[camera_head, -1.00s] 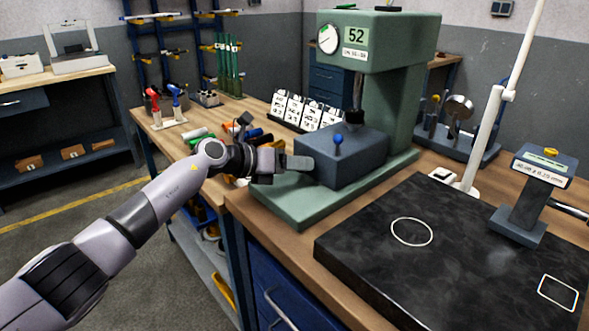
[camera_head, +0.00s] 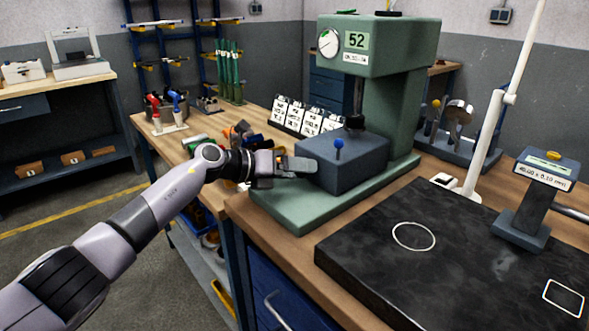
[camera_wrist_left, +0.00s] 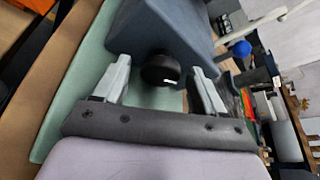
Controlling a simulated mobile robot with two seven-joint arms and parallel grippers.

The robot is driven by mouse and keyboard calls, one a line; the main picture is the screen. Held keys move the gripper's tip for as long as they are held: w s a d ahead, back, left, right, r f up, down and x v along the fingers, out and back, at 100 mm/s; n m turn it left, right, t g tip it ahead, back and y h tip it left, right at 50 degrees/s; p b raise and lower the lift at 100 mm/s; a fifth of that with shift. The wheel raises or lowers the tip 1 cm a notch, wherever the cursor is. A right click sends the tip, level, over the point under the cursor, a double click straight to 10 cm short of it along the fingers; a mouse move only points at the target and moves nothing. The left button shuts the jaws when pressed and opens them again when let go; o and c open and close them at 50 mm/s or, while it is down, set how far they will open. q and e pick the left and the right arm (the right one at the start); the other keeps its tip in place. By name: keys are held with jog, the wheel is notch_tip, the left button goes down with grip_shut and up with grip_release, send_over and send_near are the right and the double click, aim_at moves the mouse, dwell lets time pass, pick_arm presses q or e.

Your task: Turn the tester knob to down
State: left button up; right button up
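The green tester (camera_head: 395,105) stands on the bench with a dial and a display reading 52. A blue-grey block (camera_head: 350,165) sits on its green base and carries a short lever with a blue ball (camera_head: 338,143). The tester's black ram tip (camera_head: 354,122) is close to the block's top. My left gripper (camera_head: 297,164) is at the block's left face. In the left wrist view a round black knob (camera_wrist_left: 160,70) on the block lies between the fingertips of my left gripper (camera_wrist_left: 164,78), with gaps on both sides. The knob is hidden in the head view. My right gripper is out of view.
A white post (camera_head: 487,140) rises behind the plate. White label cards (camera_head: 305,117) and loose coloured tools (camera_head: 240,135) lie behind my left gripper.

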pick_arm(q)
jog(key=shift+v, duration=3.55)
jog(key=shift+s+d+f+m+y+b, duration=0.25)
jog(key=shift+s+d+m+y, duration=0.35)
jog(key=shift+m, duration=0.5)
jog(key=shift+d+r+m+t, duration=0.1)
jog(key=shift+d+m+t, duration=0.1)
jog(key=shift+m+t, duration=0.3)
jog(key=shift+s+a+r+m+t+y, duration=0.1)
jog(key=shift+r+m+t+y, duration=0.35)
jog(key=shift+m+y, duration=0.3)
jog(key=shift+d, duration=0.2)
jog(key=shift+x, duration=3.4)
jog(key=shift+w+a, duration=0.15)
jog(key=shift+w, duration=0.05)
